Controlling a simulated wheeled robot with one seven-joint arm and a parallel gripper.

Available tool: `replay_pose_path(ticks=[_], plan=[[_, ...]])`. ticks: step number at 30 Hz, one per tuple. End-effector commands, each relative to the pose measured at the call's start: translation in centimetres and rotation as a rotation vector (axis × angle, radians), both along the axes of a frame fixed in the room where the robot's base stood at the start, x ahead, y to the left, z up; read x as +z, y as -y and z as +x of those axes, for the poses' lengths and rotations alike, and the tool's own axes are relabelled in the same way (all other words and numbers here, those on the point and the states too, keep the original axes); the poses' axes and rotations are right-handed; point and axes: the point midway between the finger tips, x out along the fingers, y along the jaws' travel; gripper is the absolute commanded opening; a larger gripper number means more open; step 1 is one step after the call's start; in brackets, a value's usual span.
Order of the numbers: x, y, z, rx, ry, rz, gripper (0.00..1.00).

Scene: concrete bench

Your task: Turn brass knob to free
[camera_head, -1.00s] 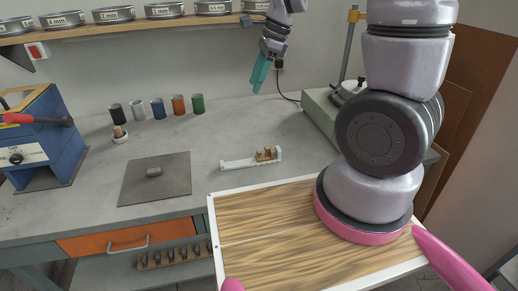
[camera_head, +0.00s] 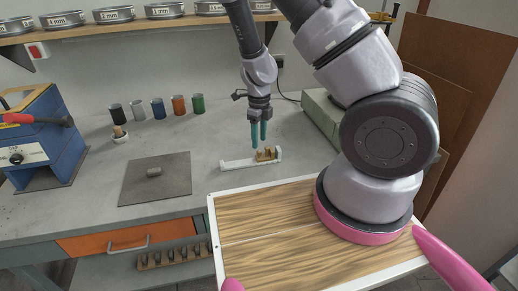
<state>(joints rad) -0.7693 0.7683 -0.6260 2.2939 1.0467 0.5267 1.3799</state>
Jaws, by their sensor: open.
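The brass knob (camera_head: 266,154) sits at the right end of a white bar-shaped base (camera_head: 236,163) lying on the concrete bench. Its exact turn position is too small to tell. My gripper (camera_head: 259,148) points straight down with two teal fingers, which are apart. The fingertips are at or just above the knob, in front of or beside it; I cannot tell whether they touch it. The fingers partly cover the view of the knob's left and upper side.
A dark square plate (camera_head: 140,190) with a small grey piece lies left on the bench. Several coloured cups (camera_head: 178,105) stand behind it. A blue machine (camera_head: 45,140) is at far left, a grey-green box (camera_head: 322,112) at right. A wood-topped tray (camera_head: 250,222) is in front.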

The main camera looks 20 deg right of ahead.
Motion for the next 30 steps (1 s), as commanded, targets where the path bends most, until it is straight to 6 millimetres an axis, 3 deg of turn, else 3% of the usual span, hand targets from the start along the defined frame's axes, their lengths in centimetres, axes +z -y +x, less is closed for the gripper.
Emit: replay_pose_path(ticks=[3,9,20,24,30], plan=[[-2.2,0.1,-0.1,-0.002,-0.003,-0.001,0.52],[-4.3,0.0,0.0,0.000,0.000,0.000,0.52],[-4.8,0.0,0.0,0.002,0.001,0.001,0.52],[-4.8,0.0,0.0,0.002,0.001,0.001,0.00],[-4.8,0.0,0.0,0.004,0.001,0.001,0.00]])
